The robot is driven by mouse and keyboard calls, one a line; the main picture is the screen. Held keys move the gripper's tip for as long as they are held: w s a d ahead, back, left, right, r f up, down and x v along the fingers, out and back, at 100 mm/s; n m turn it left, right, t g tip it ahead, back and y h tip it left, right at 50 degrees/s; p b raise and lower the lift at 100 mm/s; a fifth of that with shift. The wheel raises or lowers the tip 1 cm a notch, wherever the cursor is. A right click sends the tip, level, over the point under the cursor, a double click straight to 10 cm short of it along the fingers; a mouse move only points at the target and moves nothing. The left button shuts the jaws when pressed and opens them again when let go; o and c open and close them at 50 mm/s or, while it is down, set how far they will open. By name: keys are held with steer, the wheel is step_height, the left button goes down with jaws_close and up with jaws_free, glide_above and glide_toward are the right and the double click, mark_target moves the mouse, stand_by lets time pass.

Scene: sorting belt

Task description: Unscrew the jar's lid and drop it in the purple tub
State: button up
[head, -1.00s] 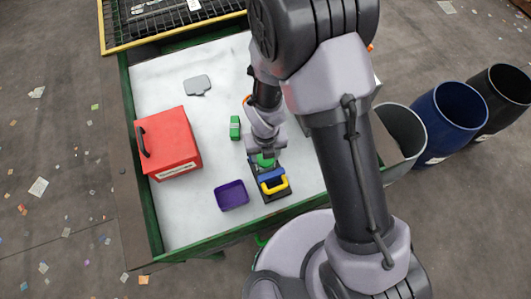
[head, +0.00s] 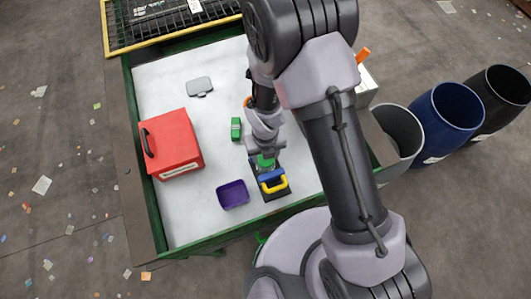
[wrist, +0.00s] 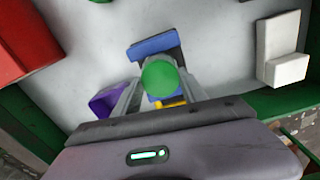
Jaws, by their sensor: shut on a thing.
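The round green lid (wrist: 160,76) is between the two fingers of my gripper (wrist: 158,84) in the wrist view, and the gripper is shut on it. In the head view my gripper (head: 264,152) points down over a dark stand with blue and yellow parts, with the green lid (head: 264,162) under it. The jar's body is mostly hidden below the lid; I cannot tell whether the lid is loose from it. The empty purple tub (head: 233,195) stands just left of the stand, and its edge shows in the wrist view (wrist: 104,101).
The stand's blue block (wrist: 152,45) and yellow handle-like part (head: 274,186) are close to my fingers. A red box (head: 172,145), a small green block (head: 236,128) and a grey flat piece (head: 200,87) lie on the white table. Bins, including a blue one (head: 443,118), stand right.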

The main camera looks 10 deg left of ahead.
steer(key=p, duration=0.4)
steer(key=shift+w+r, duration=0.1)
stand_by(1.0)
steer(key=shift+s+d+n+p, duration=0.1)
steer(key=shift+s+n+p, duration=0.25)
steer(key=shift+p, duration=1.35)
steer(key=shift+w+n+p, duration=0.1)
steer(key=shift+n+p, duration=0.45)
steer(key=shift+p, duration=0.1)
steer(key=shift+n, duration=1.2)
steer(key=o, duration=1.4)
steer(key=shift+c, duration=0.2)
step_height(320, 180, up, 5)
steer(key=p, duration=0.5)
